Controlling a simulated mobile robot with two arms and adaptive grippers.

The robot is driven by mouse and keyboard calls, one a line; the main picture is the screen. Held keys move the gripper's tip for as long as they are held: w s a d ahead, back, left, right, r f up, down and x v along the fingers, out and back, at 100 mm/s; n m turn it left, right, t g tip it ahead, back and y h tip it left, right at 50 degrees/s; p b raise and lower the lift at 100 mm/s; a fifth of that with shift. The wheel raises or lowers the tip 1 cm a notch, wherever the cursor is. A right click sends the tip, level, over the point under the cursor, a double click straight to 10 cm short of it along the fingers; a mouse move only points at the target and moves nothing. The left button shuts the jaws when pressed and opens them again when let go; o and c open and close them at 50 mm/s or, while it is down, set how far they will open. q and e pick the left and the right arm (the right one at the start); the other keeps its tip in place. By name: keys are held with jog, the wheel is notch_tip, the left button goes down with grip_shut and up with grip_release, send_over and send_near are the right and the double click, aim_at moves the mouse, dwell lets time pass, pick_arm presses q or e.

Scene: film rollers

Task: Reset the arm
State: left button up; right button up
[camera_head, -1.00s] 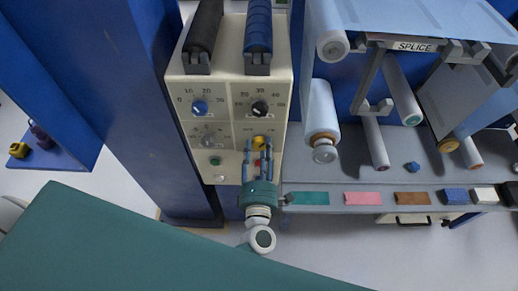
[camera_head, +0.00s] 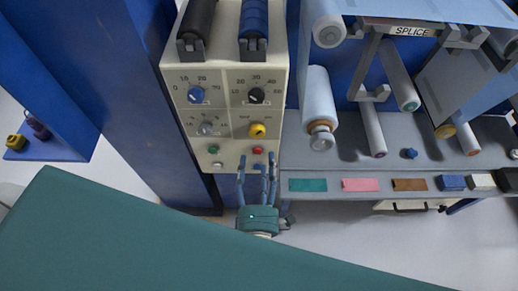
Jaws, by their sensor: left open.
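My left gripper (camera_head: 256,172) is open and empty, with its blue fingers pointing up at the lower edge of the cream control panel (camera_head: 225,133). The fingertips sit just below or in front of the panel's lowest buttons; I cannot tell whether they touch. The panel carries a blue knob (camera_head: 196,95), a black knob (camera_head: 257,95), a grey knob (camera_head: 207,128) and a yellow knob (camera_head: 257,130). A green button (camera_head: 213,149) and a red button (camera_head: 258,150) are below the knobs. My right gripper is not in view.
A grey shelf (camera_head: 330,160) at right holds film rollers (camera_head: 319,100) under a SPLICE sign (camera_head: 410,31). Coloured blocks, including a pink one (camera_head: 360,185), line its front edge. A blue ledge (camera_head: 50,148) at left holds a yellow item (camera_head: 15,141). Open floor lies below the shelf.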

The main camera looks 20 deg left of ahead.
pick_arm(q)
jog(key=shift+v, duration=1.05)
